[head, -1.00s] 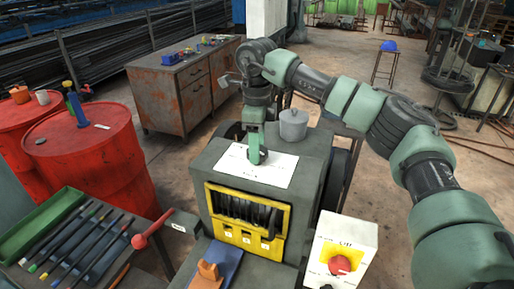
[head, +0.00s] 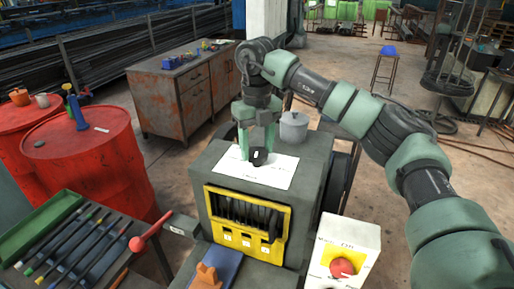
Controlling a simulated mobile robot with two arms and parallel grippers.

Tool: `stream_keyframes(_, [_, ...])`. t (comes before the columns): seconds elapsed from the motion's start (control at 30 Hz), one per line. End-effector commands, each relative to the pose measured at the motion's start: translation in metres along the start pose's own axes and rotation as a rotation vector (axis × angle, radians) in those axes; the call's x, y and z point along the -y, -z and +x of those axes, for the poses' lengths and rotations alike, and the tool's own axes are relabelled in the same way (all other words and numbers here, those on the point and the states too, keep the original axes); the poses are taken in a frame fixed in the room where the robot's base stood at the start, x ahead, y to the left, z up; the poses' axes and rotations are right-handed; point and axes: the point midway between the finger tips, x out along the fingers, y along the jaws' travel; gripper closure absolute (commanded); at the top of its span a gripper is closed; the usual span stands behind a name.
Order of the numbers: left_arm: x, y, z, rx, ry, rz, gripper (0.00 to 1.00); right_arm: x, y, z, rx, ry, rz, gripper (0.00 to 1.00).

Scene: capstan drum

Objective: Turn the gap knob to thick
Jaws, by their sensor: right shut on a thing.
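The gap knob (head: 258,158) is a small black knob with a light mark. It sits on a white label plate (head: 276,175) on top of the grey machine (head: 312,165). My right gripper (head: 257,152) points down from above with its green fingers on either side of the knob, shut on it. The fingers hide part of the knob, and the plate's lettering is too small to read. My left gripper is not in view.
A grey lidded pot (head: 293,126) stands behind the knob on the machine. A yellow-framed slot (head: 243,222) is on the front. A box with a red button (head: 342,267) stands at right. A red-balled lever (head: 137,244) and tool tray (head: 65,245) are at left.

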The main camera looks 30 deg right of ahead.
Motion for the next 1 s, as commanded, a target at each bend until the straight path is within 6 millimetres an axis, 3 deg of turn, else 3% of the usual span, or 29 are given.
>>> stream_keyframes(0.4, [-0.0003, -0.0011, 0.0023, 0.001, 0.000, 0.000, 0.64, 0.0003, 0.0000, 0.0005, -0.001, 0.001, 0.159, 0.89])
stream_keyframes(0.9, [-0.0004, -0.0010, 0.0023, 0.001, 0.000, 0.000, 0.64, 0.0003, 0.0000, 0.0003, 0.000, 0.000, 0.173, 0.89])
stream_keyframes(0.93, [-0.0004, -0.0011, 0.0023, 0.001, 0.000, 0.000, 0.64, 0.0003, 0.0000, 0.0003, 0.000, 0.000, 0.173, 0.40])
stream_keyframes(1.0, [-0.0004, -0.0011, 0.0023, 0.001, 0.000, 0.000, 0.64, 0.0003, 0.0000, 0.0003, 0.000, 0.000, 0.173, 0.27])
